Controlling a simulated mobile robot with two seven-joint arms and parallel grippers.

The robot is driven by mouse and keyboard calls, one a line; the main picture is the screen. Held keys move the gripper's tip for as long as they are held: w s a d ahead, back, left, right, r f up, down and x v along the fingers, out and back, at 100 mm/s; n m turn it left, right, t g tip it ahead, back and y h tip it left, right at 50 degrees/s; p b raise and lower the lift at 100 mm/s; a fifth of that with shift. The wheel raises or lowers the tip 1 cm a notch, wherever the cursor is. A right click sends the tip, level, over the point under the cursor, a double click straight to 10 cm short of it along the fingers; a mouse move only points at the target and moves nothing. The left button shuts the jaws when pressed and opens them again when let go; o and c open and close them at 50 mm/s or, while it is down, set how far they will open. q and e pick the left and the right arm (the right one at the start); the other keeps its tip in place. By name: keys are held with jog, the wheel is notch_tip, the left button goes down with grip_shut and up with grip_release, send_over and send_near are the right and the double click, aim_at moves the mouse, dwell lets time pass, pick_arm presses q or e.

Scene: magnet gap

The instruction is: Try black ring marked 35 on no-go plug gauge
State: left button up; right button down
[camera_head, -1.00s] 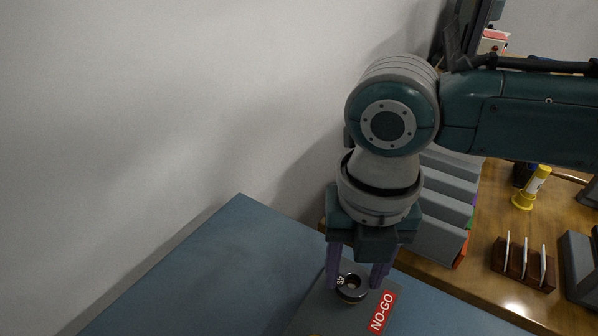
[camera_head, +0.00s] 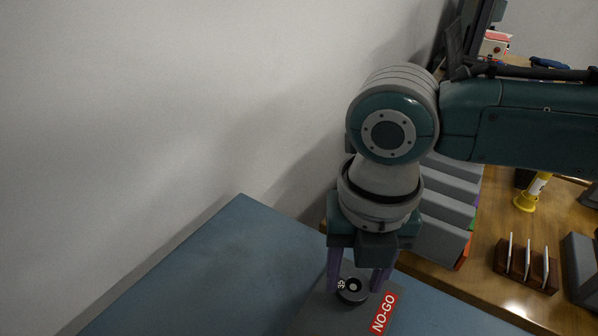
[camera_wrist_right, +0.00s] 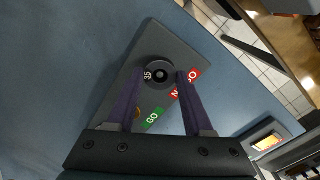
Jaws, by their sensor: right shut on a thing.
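The black ring marked 35 (camera_head: 343,295) is between the fingers of my right gripper (camera_head: 358,284), which is shut on it. In the right wrist view the ring (camera_wrist_right: 150,70) lies flat between the purple fingertips of the gripper (camera_wrist_right: 159,76). It is over the NO-GO end of the grey gauge block (camera_wrist_right: 188,57), beside the red NO-GO label (camera_head: 383,313). A small light round face shows in the ring's hole; I cannot tell how far the plug is inside. The green GO label (camera_wrist_right: 152,118) is at the other end. My left gripper is not in view.
The block stands on a blue-grey table top (camera_head: 220,255) with clear room to the left. Behind and right are grey binders (camera_head: 440,225), a wooden rack (camera_head: 525,265) with white cards, and a yellow stand (camera_head: 527,200). A bare wall is at left.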

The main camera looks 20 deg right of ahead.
jog(key=shift+c, duration=1.1)
grip_release()
jog(key=c, duration=0.5)
notch_tip(320, 180, up, 5)
jog(key=p, duration=0.5)
jog(key=shift+f, duration=0.2)
